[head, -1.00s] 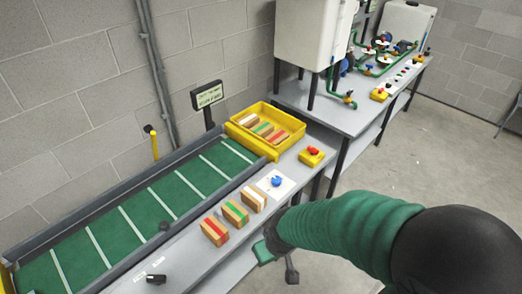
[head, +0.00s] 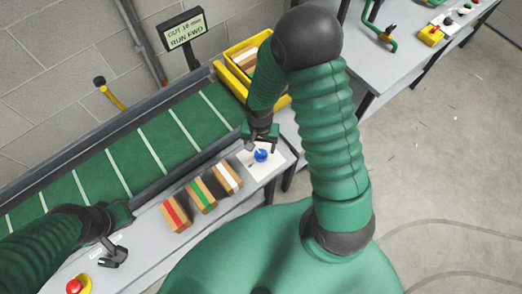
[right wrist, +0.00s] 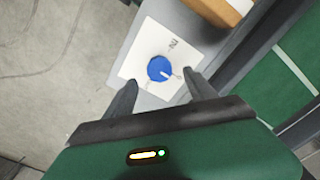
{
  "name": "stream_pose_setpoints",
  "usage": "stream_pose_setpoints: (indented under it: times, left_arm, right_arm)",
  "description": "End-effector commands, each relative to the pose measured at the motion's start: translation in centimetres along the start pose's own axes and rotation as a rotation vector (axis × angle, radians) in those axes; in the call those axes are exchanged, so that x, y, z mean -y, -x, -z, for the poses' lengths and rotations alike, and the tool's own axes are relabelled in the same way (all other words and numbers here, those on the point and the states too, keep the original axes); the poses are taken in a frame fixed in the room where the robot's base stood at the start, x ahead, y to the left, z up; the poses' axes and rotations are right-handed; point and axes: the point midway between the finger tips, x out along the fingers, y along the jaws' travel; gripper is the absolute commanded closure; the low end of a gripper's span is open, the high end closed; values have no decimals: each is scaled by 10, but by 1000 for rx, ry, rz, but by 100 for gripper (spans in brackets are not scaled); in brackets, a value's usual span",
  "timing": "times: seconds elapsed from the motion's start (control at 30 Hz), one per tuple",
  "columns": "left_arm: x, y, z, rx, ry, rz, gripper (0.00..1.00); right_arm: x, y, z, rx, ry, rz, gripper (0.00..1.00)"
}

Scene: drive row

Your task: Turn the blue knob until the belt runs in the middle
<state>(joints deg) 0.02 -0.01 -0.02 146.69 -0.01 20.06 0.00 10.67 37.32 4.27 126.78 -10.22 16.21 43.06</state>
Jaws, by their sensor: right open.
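The blue knob (head: 261,155) sits on a white plate (head: 254,171) at the bench's right end. In the right wrist view the knob (right wrist: 160,69), with a white pointer line, shows between and beyond the fingertips. My right gripper (head: 260,141) is open and empty, just by the knob; contact is not clear. The green belt (head: 135,155) with white cross lines lies in a dark frame. A sign (head: 184,34) appears to read "OUT 10 mm RUN FWD". My left gripper (head: 119,214) is at the bench's left part, beside a black lever-like part (head: 113,256); its jaws are not clear.
Wooden blocks with red (head: 175,212), green (head: 201,196) and white (head: 227,177) stripes stand beside the knob plate. A yellow tray (head: 223,77) holds more blocks. A red button (head: 75,286) is at lower left. A second table (head: 395,65) stands at upper right.

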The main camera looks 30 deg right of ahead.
Motion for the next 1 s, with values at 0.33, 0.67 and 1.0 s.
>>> stream_pose_setpoints:
  times: [0.33, 0.67, 1.0]
  left_arm:
    - [0, 0, 0, 0, 0, 0, 100]
    - [0, 0, 0, 0, -1, 0, 100]
    - [0, 0, 0, 0, -1, 0, 100]
  right_arm:
    - [-3, -53, 4, 4, 0, 4, 35]
    - [-2, -53, 4, 2, 0, 4, 47]
    - [-2, -53, 4, 2, 1, 5, 91]
